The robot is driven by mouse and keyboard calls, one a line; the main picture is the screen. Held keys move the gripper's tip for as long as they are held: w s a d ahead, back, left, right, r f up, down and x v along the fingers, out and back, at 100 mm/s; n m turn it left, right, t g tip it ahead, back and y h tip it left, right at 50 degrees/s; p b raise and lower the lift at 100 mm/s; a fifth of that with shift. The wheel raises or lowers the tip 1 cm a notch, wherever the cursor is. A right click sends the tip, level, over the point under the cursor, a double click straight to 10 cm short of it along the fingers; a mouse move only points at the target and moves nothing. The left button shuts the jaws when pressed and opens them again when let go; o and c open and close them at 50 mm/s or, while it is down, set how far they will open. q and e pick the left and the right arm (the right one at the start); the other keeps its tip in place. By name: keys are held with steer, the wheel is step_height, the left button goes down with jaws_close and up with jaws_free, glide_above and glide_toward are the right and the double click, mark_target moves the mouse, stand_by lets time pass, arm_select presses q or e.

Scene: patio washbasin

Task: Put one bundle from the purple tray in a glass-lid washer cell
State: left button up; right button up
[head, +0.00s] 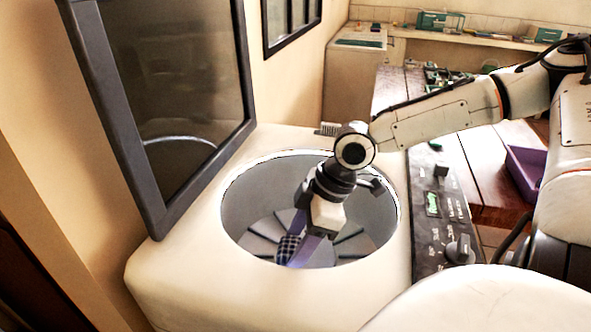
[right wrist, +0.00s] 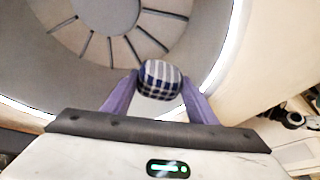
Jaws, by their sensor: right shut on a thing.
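The washer (head: 170,280) is a cream top-loader with its dark glass lid (head: 180,85) standing open at the left. Its round drum floor is split into wedge cells by raised ribs (head: 265,232). My right gripper (head: 298,250) reaches down inside the drum. It is shut on a blue-and-white checked bundle (head: 288,247), which also shows between the purple fingers in the right wrist view (right wrist: 160,80). The bundle's exact height over the cells is hard to tell. The purple tray (head: 527,170) is at the right, partly hidden by my arm. My left gripper is not in view.
The control panel (head: 440,215) with knobs runs along the washer's right side. A wooden table (head: 485,150) stands beyond it. A shelf with small green boxes (head: 440,22) is at the back. The drum's rim surrounds my right gripper.

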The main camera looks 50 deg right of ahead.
step_height(320, 180, down, 6)
steer(key=shift+r+b, duration=0.25)
steer(key=shift+b, duration=0.35)
step_height(320, 180, down, 7)
steer(key=b, duration=0.6)
steer(key=shift+f+b, duration=0.2)
steer(key=shift+b, duration=0.1)
step_height(320, 180, down, 3)
steer(key=b, duration=0.2)
steer(key=shift+r+b, duration=0.1)
steer(key=shift+b, duration=0.2)
steer(key=shift+s+f+b, duration=0.2)
steer(key=shift+f+b, duration=0.35)
steer(key=shift+f, duration=0.15)
steer(key=o, duration=1.3)
steer(key=shift+s, duration=0.1)
steer(key=r+p, duration=0.1)
steer(key=r, duration=0.2)
steer(key=r+p, duration=0.1)
steer(key=r, duration=0.3)
steer(key=w+r+p, duration=0.1)
steer(key=r+p, duration=0.1)
steer(key=r, duration=0.1)
steer(key=shift+r, duration=0.25)
